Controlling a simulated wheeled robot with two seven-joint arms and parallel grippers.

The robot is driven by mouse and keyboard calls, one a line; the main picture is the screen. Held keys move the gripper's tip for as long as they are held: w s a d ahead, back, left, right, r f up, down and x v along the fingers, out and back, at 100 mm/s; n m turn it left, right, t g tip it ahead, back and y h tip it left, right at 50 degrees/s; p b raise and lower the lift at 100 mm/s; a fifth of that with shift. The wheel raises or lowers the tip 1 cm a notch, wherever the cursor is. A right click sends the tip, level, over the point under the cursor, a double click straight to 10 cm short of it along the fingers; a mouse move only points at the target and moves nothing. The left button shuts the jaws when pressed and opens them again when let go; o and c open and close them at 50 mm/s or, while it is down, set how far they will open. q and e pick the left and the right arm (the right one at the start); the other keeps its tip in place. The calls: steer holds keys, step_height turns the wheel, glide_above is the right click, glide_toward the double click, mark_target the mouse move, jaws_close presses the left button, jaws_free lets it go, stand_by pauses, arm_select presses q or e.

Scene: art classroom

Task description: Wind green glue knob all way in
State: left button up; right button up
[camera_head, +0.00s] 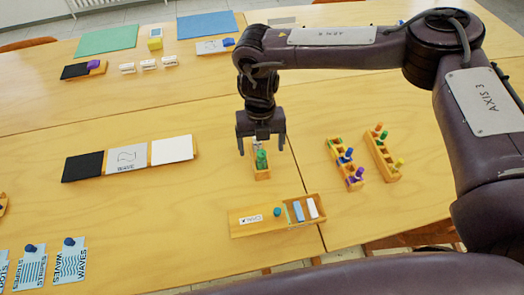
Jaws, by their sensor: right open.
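A green glue stick (261,158) stands upright in a small wooden holder (262,175) near the middle of the table. Which part of it is the knob is too small to tell. My right gripper (261,149) points down over it, open, with one finger on each side of its upper part. Whether a finger touches it I cannot tell. The top of the stick is partly hidden by the gripper. My left gripper is out of view.
A wooden box (245,222) with blue and white blocks lies just in front. Two wooden racks (333,148) (374,147) with coloured sticks stand to the right. A strip of black, drawn and white panels (127,160) lies left. The table between is clear.

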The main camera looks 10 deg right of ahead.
steer(key=shift+f+b, duration=0.55)
steer(key=shift+f, duration=0.5)
steer(key=c, duration=1.5)
